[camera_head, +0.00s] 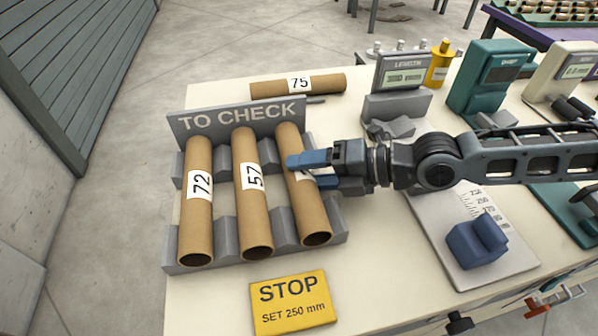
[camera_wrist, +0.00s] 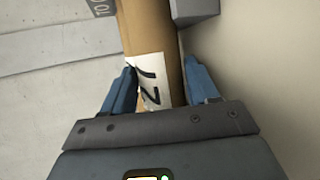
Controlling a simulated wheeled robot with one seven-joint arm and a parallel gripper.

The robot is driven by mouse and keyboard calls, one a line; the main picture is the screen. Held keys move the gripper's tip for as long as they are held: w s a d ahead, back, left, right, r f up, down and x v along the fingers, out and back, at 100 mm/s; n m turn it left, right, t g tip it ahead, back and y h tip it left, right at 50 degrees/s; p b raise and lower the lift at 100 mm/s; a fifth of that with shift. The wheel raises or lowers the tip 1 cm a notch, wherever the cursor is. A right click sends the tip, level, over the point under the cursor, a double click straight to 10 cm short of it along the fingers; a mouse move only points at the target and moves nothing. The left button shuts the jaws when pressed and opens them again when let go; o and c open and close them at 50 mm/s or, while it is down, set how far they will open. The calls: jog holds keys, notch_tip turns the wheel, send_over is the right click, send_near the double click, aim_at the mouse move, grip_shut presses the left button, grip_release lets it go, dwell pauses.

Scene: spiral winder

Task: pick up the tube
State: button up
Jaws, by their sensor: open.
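Three brown cardboard tubes lie side by side in the grey "TO CHECK" rack (camera_head: 227,232): tube 72 (camera_head: 197,230) at left, tube 57 (camera_head: 252,210) in the middle, and a right tube (camera_head: 311,222) whose label is mostly hidden by my fingers. My gripper (camera_head: 308,171) is open at the right tube, one blue finger over or beside each side. In the wrist view the tube (camera_wrist: 150,30) runs between the two fingers (camera_wrist: 160,82), with its white label partly hidden by my gripper body. I cannot tell whether the fingers touch it.
Tube 75 (camera_head: 265,90) lies behind the rack. A LENGTH gauge (camera_head: 403,72), a yellow bottle (camera_head: 439,64) and a green instrument (camera_head: 488,72) stand at the back right. A measuring plate with a blue block (camera_head: 477,243) is at right. A yellow STOP sign (camera_head: 291,302) lies in front.

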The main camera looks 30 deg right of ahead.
jog(key=c, duration=0.7)
